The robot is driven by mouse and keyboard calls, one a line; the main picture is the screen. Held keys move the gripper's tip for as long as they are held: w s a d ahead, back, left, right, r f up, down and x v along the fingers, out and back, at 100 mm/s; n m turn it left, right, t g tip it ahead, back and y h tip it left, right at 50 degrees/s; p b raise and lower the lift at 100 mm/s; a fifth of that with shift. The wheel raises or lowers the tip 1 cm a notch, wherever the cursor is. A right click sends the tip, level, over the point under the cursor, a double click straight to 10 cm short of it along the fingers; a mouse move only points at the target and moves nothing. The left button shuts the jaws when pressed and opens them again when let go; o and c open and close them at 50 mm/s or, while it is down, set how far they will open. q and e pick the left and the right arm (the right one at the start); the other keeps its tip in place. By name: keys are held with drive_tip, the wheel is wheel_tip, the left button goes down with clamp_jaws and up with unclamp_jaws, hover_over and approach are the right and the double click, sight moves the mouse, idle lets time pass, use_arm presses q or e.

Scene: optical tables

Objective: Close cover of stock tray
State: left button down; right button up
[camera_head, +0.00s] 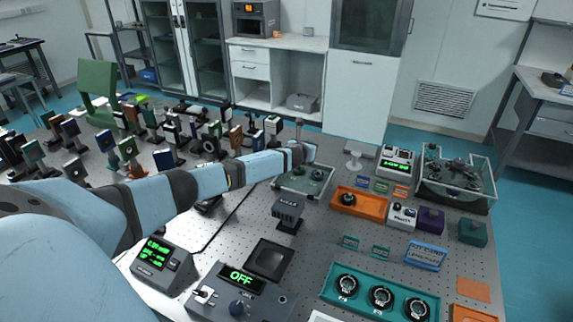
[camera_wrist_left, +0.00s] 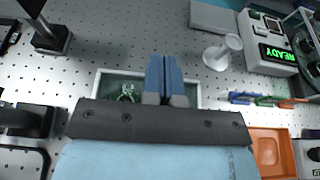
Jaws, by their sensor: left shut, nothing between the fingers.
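A small clear-walled tray (camera_head: 300,188) with dark green contents stands on the optical table below the end of my left arm. In the left wrist view its pale rim (camera_wrist_left: 98,84) shows around a green inside, partly hidden behind my fingers. My left gripper (camera_wrist_left: 164,62) is shut and empty, its two blue fingers side by side over the tray; in the head view it is at the arm's end (camera_head: 304,152). I cannot tell whether it touches the tray or how its cover stands. A larger clear bin (camera_head: 455,196) holding dark parts stands at the far right. My right gripper is out of view.
A white stand (camera_head: 355,160) and a device with a green READY display (camera_head: 396,162) are right of the tray. An orange tray (camera_head: 372,207) is nearer. Many optical mounts crowd the table's left. A black block on a post (camera_head: 288,208) stands in front.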

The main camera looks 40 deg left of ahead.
sight(304, 174)
use_arm(q)
drive_tip(key=shift+w+a+f+b, duration=0.1)
drive_tip(key=shift+w+f+b, duration=0.1)
drive_tip(key=shift+w+f, duration=0.35)
drive_tip(key=shift+w+a+f+b, duration=0.1)
drive_tip(key=shift+w+f+b, duration=0.1)
drive_tip(key=shift+f, duration=0.5)
drive_tip(key=f+b, duration=0.1)
drive_tip(key=w+f+b, duration=0.1)
drive_tip(key=shift+w+a+f, duration=0.15)
drive_tip(key=shift+a+f, duration=0.05)
drive_tip(key=shift+f, duration=0.1)
drive_tip(key=shift+w+a+f+b, duration=0.1)
drive_tip(key=shift+w+f+b, duration=0.05)
drive_tip(key=shift+f+b, duration=0.35)
drive_tip(key=shift+w+a+f+b, duration=0.1)
drive_tip(key=shift+w+f+b, duration=0.05)
drive_tip(key=shift+f+b, duration=0.25)
drive_tip(key=shift+d, duration=0.1)
drive_tip(key=shift+s, duration=0.1)
